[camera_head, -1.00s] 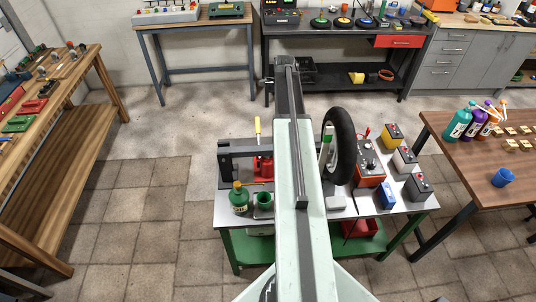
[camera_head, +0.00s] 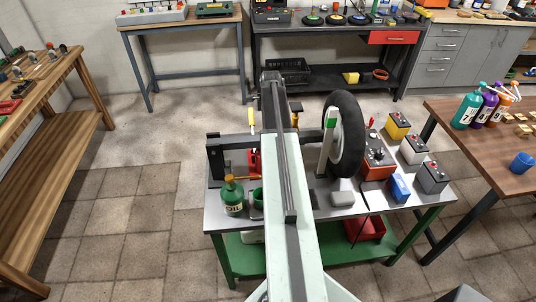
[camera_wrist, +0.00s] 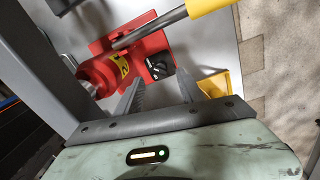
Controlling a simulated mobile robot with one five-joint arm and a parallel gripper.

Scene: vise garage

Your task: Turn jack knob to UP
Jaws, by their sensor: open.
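The red jack (camera_head: 253,162) stands on the metal-topped green bench in the head view, partly hidden behind my arm and a green oil bottle. Its yellow-gripped handle (camera_head: 252,116) points up. In the wrist view the jack's red body (camera_wrist: 98,76) lies at upper left, with a grey handle shaft across it. The black knob (camera_wrist: 160,65) sits on a red plate, its setting too small to read. My gripper (camera_wrist: 161,76) is open and empty, its fingertips near the knob, one towards each side of it. Whether they touch it I cannot tell. The head view hides the fingers.
A grey bracket (camera_head: 216,160) stands close left of the jack. A green oil bottle (camera_head: 233,197) is in front. A wheel (camera_head: 345,135) and several batteries stand to the right. In the wrist view a yellow part (camera_wrist: 217,83) lies beside the right finger.

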